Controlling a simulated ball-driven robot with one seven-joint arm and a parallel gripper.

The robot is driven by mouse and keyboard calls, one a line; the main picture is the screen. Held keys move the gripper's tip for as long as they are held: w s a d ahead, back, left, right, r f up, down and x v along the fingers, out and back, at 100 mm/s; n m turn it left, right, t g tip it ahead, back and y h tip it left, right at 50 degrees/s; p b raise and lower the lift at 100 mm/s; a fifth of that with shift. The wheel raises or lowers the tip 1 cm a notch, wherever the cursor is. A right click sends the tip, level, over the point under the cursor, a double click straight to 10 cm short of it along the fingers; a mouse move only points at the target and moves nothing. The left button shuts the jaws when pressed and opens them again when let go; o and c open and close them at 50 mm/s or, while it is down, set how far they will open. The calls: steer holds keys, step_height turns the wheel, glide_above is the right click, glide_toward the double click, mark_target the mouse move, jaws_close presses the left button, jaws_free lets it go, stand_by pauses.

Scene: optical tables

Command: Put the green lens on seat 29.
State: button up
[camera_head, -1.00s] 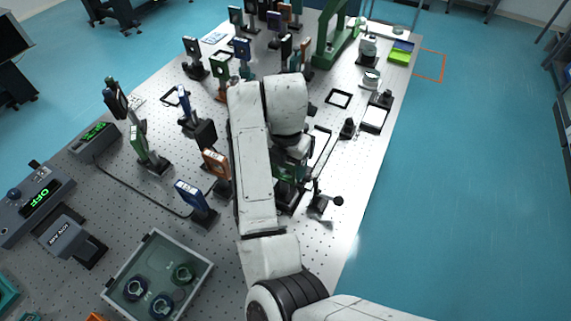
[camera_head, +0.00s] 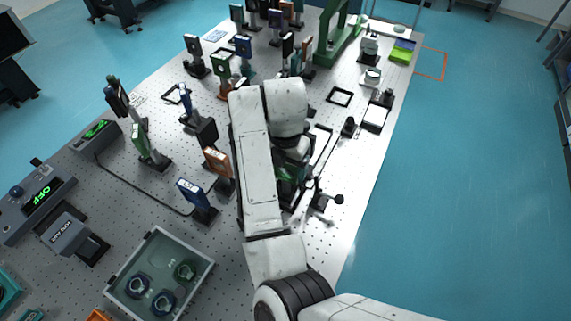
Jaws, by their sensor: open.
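A lens with a green ring (camera_head: 186,271) lies in the open grey tray (camera_head: 208,262) at the lower left. Two blue-ringed lenses (camera_head: 138,286) lie beside it. My gripper (camera_head: 291,163) is far from the tray, low over the right part of the table, mostly hidden by my own white arm. It is open; its fingertips are not clear. A green piece (camera_head: 288,188) stands just below it, partly covered; I cannot tell if they touch. No number 29 can be read, so I cannot tell which seat it is.
Upright optic mounts stand left of my arm, including a blue one (camera_head: 196,196) and an orange one (camera_head: 217,161). A green frame (camera_head: 337,42) stands farther back. The right table edge borders clear floor.

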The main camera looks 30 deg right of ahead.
steer(key=shift+s+d, duration=0.2)
steer(key=shift+s, duration=0.05)
steer(key=shift+w+r+b, duration=0.1)
steer(key=shift+r+b, duration=0.2)
steer(key=shift+r, duration=0.15)
step_height(320, 180, up, 12)
steer(key=p, duration=0.2)
steer(key=shift+r, duration=0.1)
